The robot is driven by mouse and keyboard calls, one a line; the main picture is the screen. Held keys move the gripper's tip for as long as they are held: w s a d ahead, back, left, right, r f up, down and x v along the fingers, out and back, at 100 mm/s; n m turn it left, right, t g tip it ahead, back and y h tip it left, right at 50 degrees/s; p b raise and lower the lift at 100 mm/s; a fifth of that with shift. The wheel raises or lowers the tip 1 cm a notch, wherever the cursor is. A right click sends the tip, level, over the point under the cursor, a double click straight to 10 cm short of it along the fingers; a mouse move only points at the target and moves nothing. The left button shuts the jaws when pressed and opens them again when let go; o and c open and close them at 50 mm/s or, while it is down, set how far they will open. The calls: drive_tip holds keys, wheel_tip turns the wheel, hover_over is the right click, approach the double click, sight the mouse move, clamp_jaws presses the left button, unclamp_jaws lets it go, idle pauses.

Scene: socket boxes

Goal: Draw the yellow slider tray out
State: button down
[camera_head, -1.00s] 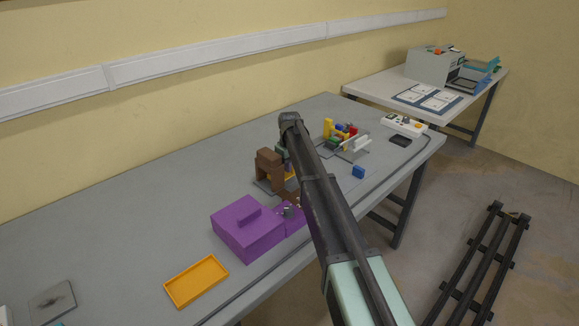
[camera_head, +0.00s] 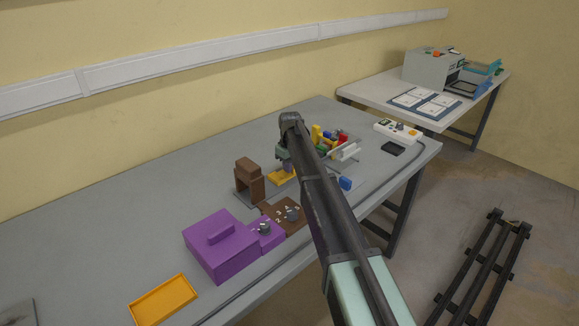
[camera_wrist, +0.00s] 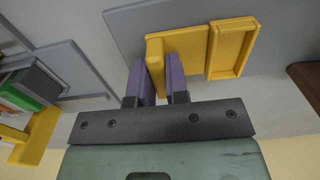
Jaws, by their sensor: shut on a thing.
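The yellow slider tray (camera_head: 283,177) sits just right of the brown housing (camera_head: 249,183), on its grey base plate. In the wrist view the shallow tray (camera_wrist: 230,48) lies on the grey plate, with an upright yellow handle (camera_wrist: 155,65) at its left end. My gripper (camera_wrist: 159,72) has its two purple fingers closed on either side of this handle. The brown housing (camera_wrist: 305,78) shows at the right edge there, with a gap between it and the tray. In the head view my arm partly covers my gripper (camera_head: 284,164).
A purple box (camera_head: 218,245) and a brown panel with a dial (camera_head: 283,214) stand in front of the housing. An orange tray (camera_head: 163,299) lies at the front left. Coloured blocks on a rack (camera_head: 335,143) stand close to the right of my gripper.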

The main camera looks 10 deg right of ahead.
drive_tip(key=shift+w+d, duration=0.15)
drive_tip(key=shift+w, duration=0.05)
drive_tip(key=c, duration=1.1)
unclamp_jaws()
drive_tip(key=shift+d, duration=0.2)
drive_tip(key=shift+a, duration=0.1)
drive_tip(key=shift+r+p, duration=0.3)
drive_tip(key=shift+p, duration=0.05)
wheel_tip(320, 180, up, 10)
drive_tip(key=p, duration=1)
drive_tip(key=shift+r, duration=0.1)
